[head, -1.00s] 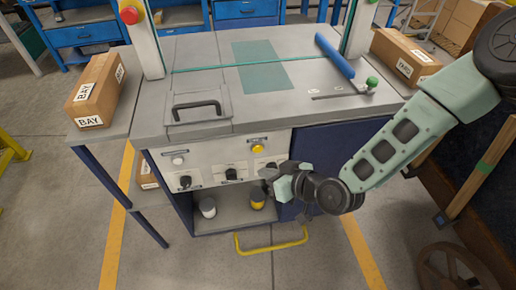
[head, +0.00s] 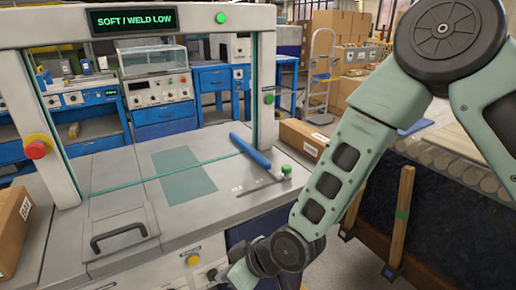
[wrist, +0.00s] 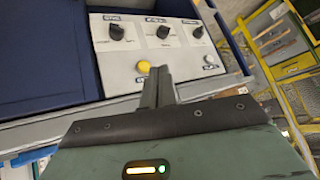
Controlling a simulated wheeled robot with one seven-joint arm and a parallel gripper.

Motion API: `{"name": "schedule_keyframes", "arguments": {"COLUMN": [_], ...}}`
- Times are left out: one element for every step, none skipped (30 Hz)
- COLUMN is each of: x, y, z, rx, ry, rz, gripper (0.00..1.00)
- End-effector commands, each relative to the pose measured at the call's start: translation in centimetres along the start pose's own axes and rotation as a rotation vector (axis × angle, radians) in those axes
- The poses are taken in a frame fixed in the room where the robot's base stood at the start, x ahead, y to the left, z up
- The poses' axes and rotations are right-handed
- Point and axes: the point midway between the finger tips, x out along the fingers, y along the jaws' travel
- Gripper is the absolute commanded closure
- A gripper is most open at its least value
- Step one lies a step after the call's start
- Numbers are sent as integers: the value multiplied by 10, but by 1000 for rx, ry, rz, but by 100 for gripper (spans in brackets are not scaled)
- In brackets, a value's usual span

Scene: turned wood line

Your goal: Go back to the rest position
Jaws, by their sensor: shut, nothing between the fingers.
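My gripper (wrist: 158,88) shows in the wrist view with its fingers together and nothing between them. It is in front of the machine's control panel (wrist: 185,55), which carries black knobs, a yellow button (wrist: 144,67) and a pale button. I cannot tell how near the fingertips are to the panel. In the head view my arm comes down from the upper right, and its end is at the bottom edge beside the machine front. The fingers are not visible there.
The machine's worktop (head: 215,210) carries a blue roll (head: 250,151), a green knob (head: 286,170) and a black-handled lid (head: 119,237). A frame with a red button (head: 37,149) and a "SOFT / WELD LOW" display (head: 149,18) stands over it. Cardboard boxes (head: 303,138) flank it. Wooden posts (head: 398,215) stand right.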

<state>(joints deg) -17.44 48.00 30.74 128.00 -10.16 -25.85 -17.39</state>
Motion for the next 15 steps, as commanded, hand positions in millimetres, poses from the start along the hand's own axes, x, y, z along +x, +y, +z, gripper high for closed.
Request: {"name": "schedule_keyframes", "arguments": {"x": [-25,-37,-53,-66,-78,-96,-109,-123,-141,-154,-168,-187,-200,-214,-232], "y": [-1,-2,-2,-3,-4,-6,-7,-8,-11,-13,-16,-20,-23,-26,-31], "z": [-7,-6,-6,-5,-4,-3,-2,0,2,4,6,10,12,15,19], "rx": [-5,0,7,15,23,35,48,60,79,93,109,132,150,170,195], "ry": [-47,-80,-122,-152,-184,-223,-252,-281,-316,-345,-369,-403,-428,-452,-481], "rz": [18,28,41,52,63,80,93,105,123,136,150,167,180,193,209], "gripper": [100,100,100,100,100,100,100,100,100,100,100,100,100,100,100]}}
